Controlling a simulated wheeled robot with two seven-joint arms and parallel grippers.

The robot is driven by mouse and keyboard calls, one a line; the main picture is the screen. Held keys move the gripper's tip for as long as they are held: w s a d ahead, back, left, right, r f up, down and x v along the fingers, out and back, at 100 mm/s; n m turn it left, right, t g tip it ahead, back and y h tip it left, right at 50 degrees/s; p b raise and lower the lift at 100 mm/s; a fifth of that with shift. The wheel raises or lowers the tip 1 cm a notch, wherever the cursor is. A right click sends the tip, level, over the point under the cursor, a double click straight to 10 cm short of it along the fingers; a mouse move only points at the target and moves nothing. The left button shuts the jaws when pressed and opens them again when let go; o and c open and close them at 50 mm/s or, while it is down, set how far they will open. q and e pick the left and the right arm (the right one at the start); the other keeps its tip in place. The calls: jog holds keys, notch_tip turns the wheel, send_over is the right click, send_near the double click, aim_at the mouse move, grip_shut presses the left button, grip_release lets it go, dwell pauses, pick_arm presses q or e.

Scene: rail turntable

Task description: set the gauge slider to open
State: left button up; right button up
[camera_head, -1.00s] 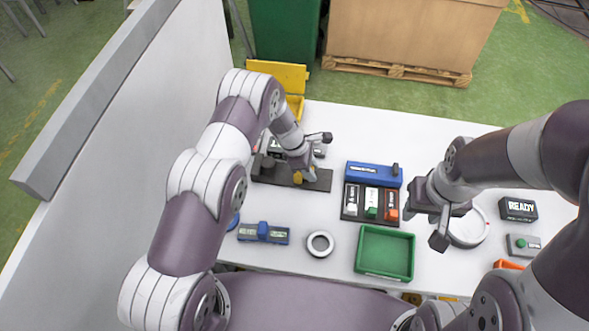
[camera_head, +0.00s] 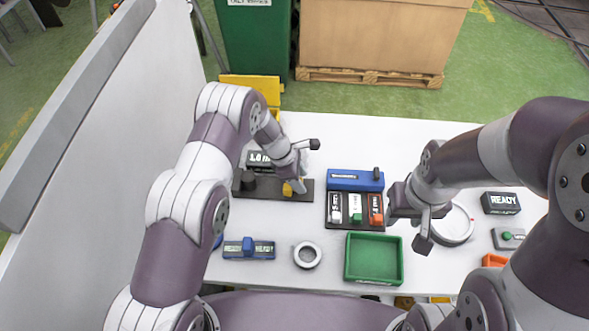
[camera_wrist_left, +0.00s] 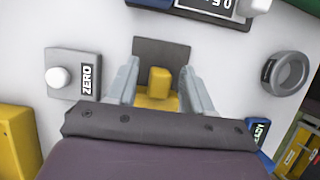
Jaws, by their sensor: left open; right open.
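The gauge (camera_head: 265,160) is a dark box with a white "1.0" readout at the back left of the table. In front of it is a dark plate (camera_head: 262,196) with a black block (camera_head: 247,184) at its left and a small yellow slider block (camera_head: 288,189) further right. My left gripper (camera_head: 291,181) points down at the yellow block. In the left wrist view its open fingers (camera_wrist_left: 159,76) stand on either side of the yellow block (camera_wrist_left: 159,84); contact cannot be told. My right gripper (camera_head: 411,220) is open and empty, right of the three-switch panel.
A blue slider box (camera_head: 355,180), a panel with three switches (camera_head: 336,208), a green tray (camera_head: 374,280), a grey ring (camera_head: 307,255) and a blue-knob slider (camera_head: 248,250) stand nearby. A "ZERO" button box (camera_wrist_left: 73,75) is beside my left gripper. A wall borders the left.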

pick_arm(q)
jog(key=b+v, duration=0.2)
jog(key=v, duration=0.9)
jog(key=shift+r+b, duration=0.25)
jog(key=shift+b, duration=0.1)
jog(key=shift+d, duration=0.1)
jog(key=s+a+r+m+y+b, duration=0.1)
jog(key=s+a+m, duration=0.3)
jog(key=s+m, duration=0.2)
jog(key=s+a+r+m+t+y+b, duration=0.1)
jog(key=s+a+r+m+y, duration=0.1)
jog(key=s+m, duration=0.4)
jog(key=s+a+r+m+y+b, duration=0.1)
jog(key=s+a+m, duration=0.4)
jog(key=s, duration=0.5)
jog(key=shift+s+a+r+m+y+b, duration=0.25)
jog(key=shift+r+m+b, duration=0.2)
jog(key=shift+r+m, duration=0.25)
jog(key=shift+s+r, duration=0.1)
